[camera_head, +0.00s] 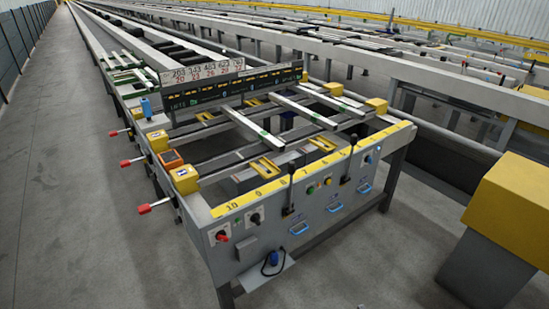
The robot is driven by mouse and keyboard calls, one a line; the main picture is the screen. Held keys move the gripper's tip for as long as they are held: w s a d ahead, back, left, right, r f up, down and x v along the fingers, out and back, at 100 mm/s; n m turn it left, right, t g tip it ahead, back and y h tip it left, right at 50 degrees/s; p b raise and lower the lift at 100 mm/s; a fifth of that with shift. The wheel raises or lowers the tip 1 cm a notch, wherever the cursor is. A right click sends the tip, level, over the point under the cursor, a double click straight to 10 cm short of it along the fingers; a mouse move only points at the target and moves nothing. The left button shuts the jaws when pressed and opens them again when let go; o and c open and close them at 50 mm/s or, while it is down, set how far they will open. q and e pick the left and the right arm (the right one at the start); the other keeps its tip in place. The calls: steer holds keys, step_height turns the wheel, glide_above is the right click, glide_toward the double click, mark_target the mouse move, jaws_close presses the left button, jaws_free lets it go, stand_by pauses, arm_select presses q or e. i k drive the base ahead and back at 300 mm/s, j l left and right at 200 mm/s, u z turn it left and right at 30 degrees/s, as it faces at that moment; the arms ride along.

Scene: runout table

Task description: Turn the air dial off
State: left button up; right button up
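The runout table's grey front panel (270,215) faces me, with a yellow numbered strip along its top edge. At its left end are a red knob (222,236) and a black knob (255,217), each on a light plate. Further right are small round green (311,190) and yellow-red (328,180) buttons, and a small blue-and-white round fitting (369,160). The labels are too small to read, so I cannot tell which of these is the air dial or how it is set. Neither of my grippers is in view.
Red-tipped handles (144,208) stick out from the table's left side. Black levers (288,210) and blue handles (299,228) are on the front panel. A yellow-topped grey block (512,210) stands at right. The grey floor (90,220) at left is clear.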

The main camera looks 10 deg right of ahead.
mark_target(368, 159)
steer(key=i+l+z, duration=0.1)
steer(key=i+l, duration=1)
steer(key=l, duration=0.2)
steer(key=i+l+z, duration=0.1)
steer(key=i+l, duration=1)
steer(key=l, duration=0.15)
